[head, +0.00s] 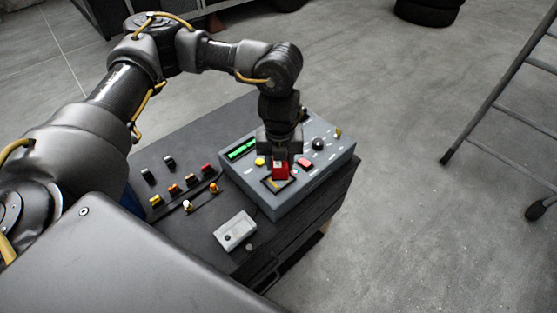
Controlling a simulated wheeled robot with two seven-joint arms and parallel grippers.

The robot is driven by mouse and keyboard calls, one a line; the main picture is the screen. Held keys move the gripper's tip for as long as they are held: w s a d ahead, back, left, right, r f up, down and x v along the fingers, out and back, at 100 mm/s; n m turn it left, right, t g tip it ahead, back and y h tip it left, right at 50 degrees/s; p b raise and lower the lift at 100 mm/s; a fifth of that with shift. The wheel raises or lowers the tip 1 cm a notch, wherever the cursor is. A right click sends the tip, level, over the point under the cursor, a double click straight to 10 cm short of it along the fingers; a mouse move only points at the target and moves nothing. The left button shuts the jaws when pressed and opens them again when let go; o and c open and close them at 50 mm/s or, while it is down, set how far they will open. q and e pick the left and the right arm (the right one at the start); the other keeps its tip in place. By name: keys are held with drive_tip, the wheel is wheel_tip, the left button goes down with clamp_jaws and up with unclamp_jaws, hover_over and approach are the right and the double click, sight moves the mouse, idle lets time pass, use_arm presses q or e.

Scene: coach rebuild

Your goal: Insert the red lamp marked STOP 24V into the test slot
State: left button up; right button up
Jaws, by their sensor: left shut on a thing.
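The red lamp (281,171) is in my left gripper (280,160), which is shut on it and points straight down. The lamp is over the yellow-edged test slot (273,184) on the front part of the grey test box (262,199). I cannot tell whether the lamp's lower end is inside the slot or just above it. The lamp's marking is too small to read. My right gripper is not in view.
The box top also carries a green display (242,149), a yellow button (260,162), a red button (305,164) and a black knob (318,144). Several small coloured lamps (174,188) and a light grey box (235,231) are on the dark bench (150,160). A ladder (492,90) stands right.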

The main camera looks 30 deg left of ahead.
sight(278, 171)
use_arm(q)
drive_tip(key=m, duration=0.4)
drive_tip(key=m+p, duration=0.1)
drive_tip(key=m, duration=0.1)
drive_tip(key=shift+w+a+f, duration=0.15)
drive_tip(key=shift+a+f, duration=0.05)
drive_tip(key=shift+f, duration=0.15)
drive_tip(key=m, duration=0.3)
drive_tip(key=shift+a+f+m+p, duration=0.15)
drive_tip(key=shift+f+m+p, duration=0.2)
drive_tip(key=shift+m, duration=0.05)
drive_tip(key=shift+f+b, duration=1)
drive_tip(key=shift+f, duration=0.15)
drive_tip(key=shift+w, duration=0.1)
drive_tip(key=shift+f+b, duration=0.3)
drive_tip(key=shift+f, duration=0.25)
idle(0.6)
drive_tip(key=shift+r, duration=0.1)
